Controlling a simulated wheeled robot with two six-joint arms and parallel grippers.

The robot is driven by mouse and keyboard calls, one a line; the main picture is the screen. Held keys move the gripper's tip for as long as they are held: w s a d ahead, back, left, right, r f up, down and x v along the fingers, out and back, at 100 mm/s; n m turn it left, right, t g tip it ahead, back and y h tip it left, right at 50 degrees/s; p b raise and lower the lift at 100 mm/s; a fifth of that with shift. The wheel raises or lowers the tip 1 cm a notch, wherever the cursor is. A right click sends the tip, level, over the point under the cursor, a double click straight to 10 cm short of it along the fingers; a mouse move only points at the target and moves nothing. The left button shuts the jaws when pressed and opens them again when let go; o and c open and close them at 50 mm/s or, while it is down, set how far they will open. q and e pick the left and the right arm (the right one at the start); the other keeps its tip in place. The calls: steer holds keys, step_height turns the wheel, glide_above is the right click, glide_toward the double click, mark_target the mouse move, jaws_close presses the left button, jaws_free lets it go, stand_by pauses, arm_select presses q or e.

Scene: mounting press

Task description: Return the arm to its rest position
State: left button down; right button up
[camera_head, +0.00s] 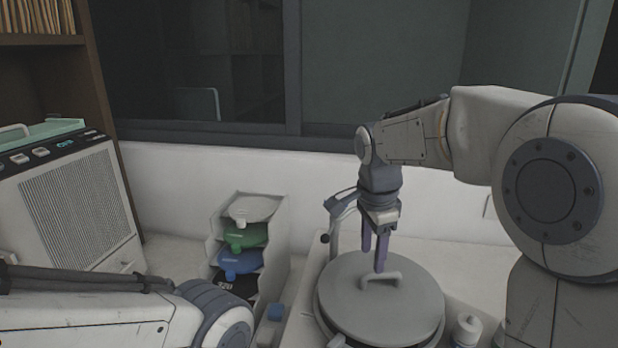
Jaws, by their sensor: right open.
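My right arm reaches in from the right. Its gripper (375,258) points down above the round grey lid of the mounting press (352,299). The fingers are apart, with nothing seen between them. The fingertips are close to the lid's raised handle (381,280); I cannot tell whether they touch it. The lid looks closed and lies flat. My left arm shows at the lower left, but its gripper is out of view.
A white rack (279,243) with grey, green, blue and black pieces stands left of the press. A blue-capped bottle (272,325) and a white bottle (466,331) stand near the press. A grilled machine (78,208) stands at the left. A white wall runs behind.

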steer(key=s+a+f+n, duration=0.3)
steer(key=s+a+n, duration=0.1)
steer(key=s+n, duration=0.3)
steer(key=s+a+f+n+g+y+b, duration=0.1)
steer(key=s+a+f+n, duration=0.2)
steer(key=s+n, duration=0.5)
steer(key=s+a+f+n, duration=0.4)
steer(key=s+n, duration=0.4)
steer(key=s, duration=0.2)
steer(key=shift+s+a+f+g+y+b, duration=0.3)
steer(key=shift+s+a+f+y+b, duration=0.05)
steer(key=shift+f+y, duration=0.05)
